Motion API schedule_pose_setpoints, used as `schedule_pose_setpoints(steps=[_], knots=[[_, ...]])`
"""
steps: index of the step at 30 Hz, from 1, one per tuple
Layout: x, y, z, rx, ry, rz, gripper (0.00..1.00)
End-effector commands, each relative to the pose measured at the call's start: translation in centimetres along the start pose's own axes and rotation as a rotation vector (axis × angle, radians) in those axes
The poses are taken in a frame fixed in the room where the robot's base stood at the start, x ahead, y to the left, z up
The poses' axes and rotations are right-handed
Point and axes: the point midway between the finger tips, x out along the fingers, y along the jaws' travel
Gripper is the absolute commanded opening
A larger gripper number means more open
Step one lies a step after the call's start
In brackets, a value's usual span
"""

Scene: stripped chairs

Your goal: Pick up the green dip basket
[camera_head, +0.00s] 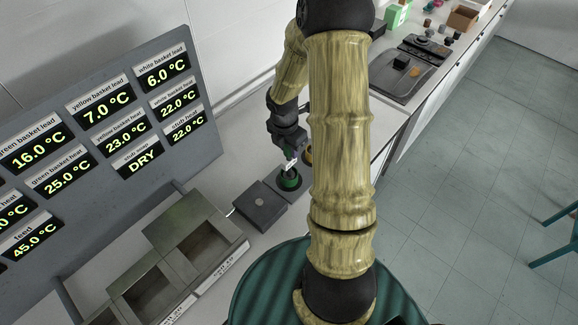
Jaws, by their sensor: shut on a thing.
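The green dip basket (289,182) is small and round with a dark inside, and stands upright over a dark square base on the pale bench. My gripper (291,163) is above it, pointing down, and is shut on a thin part rising from the basket. A pale tag-like piece shows between the fingers and the basket. Whether the basket touches the dark base under it cannot be told. My own arm crosses the middle of the view and hides the bench just to the right.
A dark square block (260,205) is at the lower left. Grey open-topped tanks (198,240) stand beyond it. A display board (105,125) stands at the left. A dark tray (403,75) lies farther along.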

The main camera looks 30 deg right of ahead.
Motion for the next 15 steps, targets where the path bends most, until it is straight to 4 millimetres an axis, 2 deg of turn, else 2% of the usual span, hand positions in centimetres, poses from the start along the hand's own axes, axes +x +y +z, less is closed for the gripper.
schedule_pose_setpoints(steps=[4,8,15], knots=[[-0.5,0.1,0.1,0.001,-0.002,0.002,0.0],[-2.0,0.1,0.4,0.003,-0.003,0.004,0.0],[-6.6,0.1,1.0,0.004,-0.005,0.006,0.0]])
